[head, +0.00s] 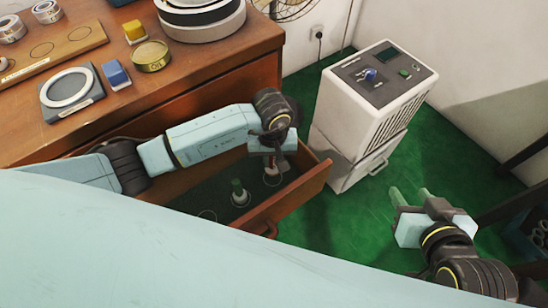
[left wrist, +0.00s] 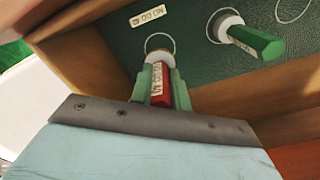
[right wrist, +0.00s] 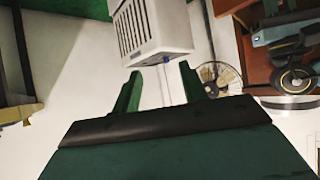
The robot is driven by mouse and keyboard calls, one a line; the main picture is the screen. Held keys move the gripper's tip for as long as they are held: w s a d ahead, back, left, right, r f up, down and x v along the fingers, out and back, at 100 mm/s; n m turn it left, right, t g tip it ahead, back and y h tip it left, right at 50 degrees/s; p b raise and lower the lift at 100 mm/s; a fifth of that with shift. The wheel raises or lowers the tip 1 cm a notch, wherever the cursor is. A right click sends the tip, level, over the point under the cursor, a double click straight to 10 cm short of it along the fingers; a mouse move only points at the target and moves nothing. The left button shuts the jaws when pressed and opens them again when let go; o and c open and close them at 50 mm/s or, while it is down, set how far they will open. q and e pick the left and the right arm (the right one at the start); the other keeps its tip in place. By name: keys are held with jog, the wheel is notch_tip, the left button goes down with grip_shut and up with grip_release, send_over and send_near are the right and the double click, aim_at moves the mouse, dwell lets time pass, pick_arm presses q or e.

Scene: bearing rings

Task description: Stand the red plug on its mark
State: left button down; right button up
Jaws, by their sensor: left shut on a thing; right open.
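The red plug (left wrist: 159,88) is between the fingers of my left gripper (left wrist: 160,76), which is shut on it. Its pale end (left wrist: 156,57) is at a ring mark (left wrist: 158,35) on the drawer's green floor; I cannot tell whether it touches. In the head view my left gripper (head: 271,158) is down in the open drawer (head: 290,203), hiding most of the plug. A green plug (left wrist: 255,40) stands in another ring; it also shows in the head view (head: 238,190). My right gripper (head: 408,198) is open and empty, away to the right.
A third ring mark (head: 207,215) in the drawer is empty. A white label (left wrist: 148,15) lies on the drawer floor. The cabinet top holds an oil tin (head: 151,56) and a blue block (head: 116,74). A white machine (head: 365,110) stands right of the drawer.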

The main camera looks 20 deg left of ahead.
aim_at(272, 168)
pick_arm(q)
notch_tip(272, 168, down, 2)
jog(key=shift+b, duration=0.8)
jog(key=shift+f+b, duration=0.65)
jog(key=shift+f, duration=0.25)
pick_arm(e)
jog(key=w+a+r+t+y, duration=0.3)
jog(key=r+t, duration=0.5)
jog(key=r, duration=0.4)
jog(key=shift+a, duration=0.2)
jog(key=shift+r, duration=0.15)
pick_arm(q)
jog(key=shift+f, duration=0.2)
pick_arm(e)
jog(key=shift+w+f, duration=0.1)
jog(key=shift+f, duration=0.15)
pick_arm(q)
jog(key=c, duration=1.3)
grip_release()
jog(key=shift+s, duration=0.1)
jog(key=shift+o, duration=0.2)
jog(key=shift+f, duration=0.1)
